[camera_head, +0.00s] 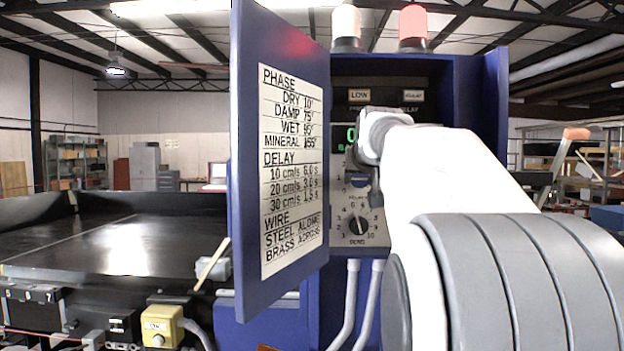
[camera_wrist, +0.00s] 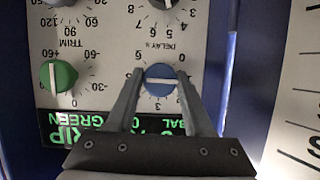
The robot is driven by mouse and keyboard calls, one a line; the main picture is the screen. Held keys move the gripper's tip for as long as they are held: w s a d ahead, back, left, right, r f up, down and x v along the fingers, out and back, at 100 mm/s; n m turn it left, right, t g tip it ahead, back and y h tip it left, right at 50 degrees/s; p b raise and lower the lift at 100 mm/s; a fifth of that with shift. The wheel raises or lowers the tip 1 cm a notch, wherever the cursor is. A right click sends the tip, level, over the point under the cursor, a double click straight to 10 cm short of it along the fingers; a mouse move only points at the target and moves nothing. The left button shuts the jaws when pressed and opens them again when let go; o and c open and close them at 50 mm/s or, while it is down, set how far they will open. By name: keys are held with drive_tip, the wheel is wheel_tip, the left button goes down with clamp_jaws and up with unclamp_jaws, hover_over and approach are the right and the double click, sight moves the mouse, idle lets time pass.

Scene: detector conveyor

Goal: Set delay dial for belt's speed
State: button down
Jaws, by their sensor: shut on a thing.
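The delay dial is a round blue knob (camera_wrist: 160,80) with a white line lying roughly level across its face, on a pale panel. Its "DELAY s" label (camera_wrist: 165,46) appears upside down in the wrist view. My gripper (camera_wrist: 160,77) is shut on the knob, one finger at each side. In the head view only a bit of the blue knob (camera_head: 359,182) shows below my wrist. The door chart (camera_head: 292,170) lists delay: 10 cm/s 6.0 s, 20 cm/s 3.0 s, 30 cm/s 1.5 s. A green display (camera_head: 349,138) is mostly hidden by my arm.
A green trim knob (camera_wrist: 58,75) sits beside the blue one. A black sensitivity knob (camera_head: 358,225) is below it. The open blue door (camera_head: 241,150) stands left of the panel. The black conveyor belt (camera_head: 120,245) is farther left. A red lamp (camera_head: 413,24) tops the cabinet.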

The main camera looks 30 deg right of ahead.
drive_tip(key=shift+f+m+t+y+b, duration=0.15)
drive_tip(key=shift+m+t+y+b, duration=0.35)
drive_tip(key=shift+m+b, duration=0.55)
drive_tip(key=m+y+b, duration=0.1)
drive_tip(key=m, duration=0.1)
drive_tip(key=m+t+y+b, duration=0.1)
drive_tip(key=m+b, duration=0.1)
drive_tip(key=shift+s+d+f+t, duration=0.1)
drive_tip(key=shift+d+t, duration=0.05)
drive_tip(key=shift+t, duration=0.15)
drive_tip(key=m+t+b, duration=0.2)
drive_tip(key=m+b, duration=0.1)
drive_tip(key=m, duration=0.1)
drive_tip(key=shift+y+b, duration=0.3)
drive_tip(key=shift+y, duration=0.1)
drive_tip(key=shift+m+t+b, duration=0.6)
drive_tip(key=shift+m+b, duration=0.35)
drive_tip(key=shift+m, duration=0.5)
drive_tip(key=shift+c, duration=1.5)
unclamp_jaws()
drive_tip(key=shift+s, duration=0.1)
